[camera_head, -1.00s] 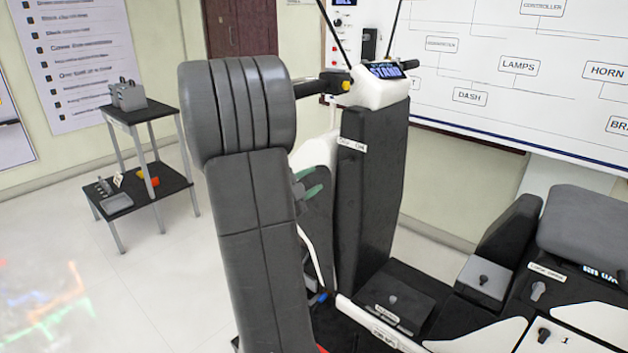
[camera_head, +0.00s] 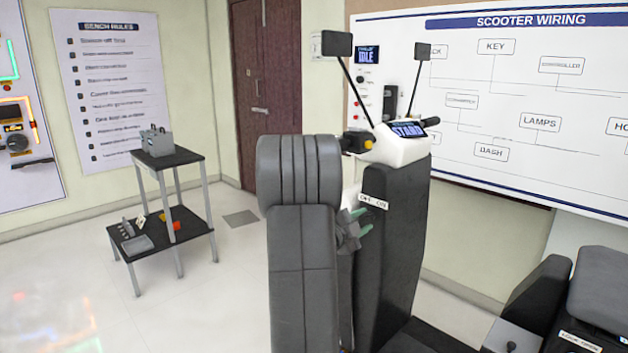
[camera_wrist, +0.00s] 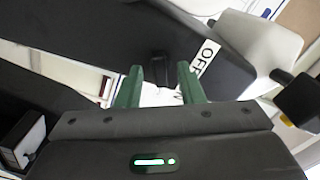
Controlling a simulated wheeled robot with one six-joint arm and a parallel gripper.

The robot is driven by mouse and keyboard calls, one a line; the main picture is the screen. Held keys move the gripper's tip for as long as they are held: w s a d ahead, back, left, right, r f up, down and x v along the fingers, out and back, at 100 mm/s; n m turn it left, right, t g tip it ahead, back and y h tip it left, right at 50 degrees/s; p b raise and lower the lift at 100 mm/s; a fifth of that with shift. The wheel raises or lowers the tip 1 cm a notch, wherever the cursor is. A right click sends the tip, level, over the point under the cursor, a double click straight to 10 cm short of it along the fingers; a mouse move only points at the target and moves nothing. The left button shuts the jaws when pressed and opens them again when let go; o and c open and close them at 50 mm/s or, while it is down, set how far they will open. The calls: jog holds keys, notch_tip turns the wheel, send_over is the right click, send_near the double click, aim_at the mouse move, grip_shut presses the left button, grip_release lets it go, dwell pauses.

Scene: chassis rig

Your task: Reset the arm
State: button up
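My arm (camera_head: 302,225) rises in front of the scooter rig in the head view. My gripper (camera_head: 364,222) shows only in part behind it, with green fingertips beside the black front column. In the wrist view, the two green fingers of my gripper (camera_wrist: 160,82) stand apart. A small black knob (camera_wrist: 161,68) on the dark panel shows beyond and between them. Nothing is seen held. I cannot tell whether the fingers touch the knob. An OFF label (camera_wrist: 206,57) lies to the right of the fingers.
The scooter rig's black column (camera_head: 388,250) carries a white dash head (camera_head: 392,147) with handlebars, mirrors and a lit display. A two-tier stand (camera_head: 170,158) holds a grey box (camera_head: 156,142). A wiring board (camera_head: 520,110) hangs behind.

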jog(key=shift+w+d, duration=0.5)
jog(key=shift+p, duration=0.3)
jog(key=shift+s+a+f+b, duration=0.1)
jog(key=shift+a+b, duration=0.05)
jog(key=shift+b, duration=0.2)
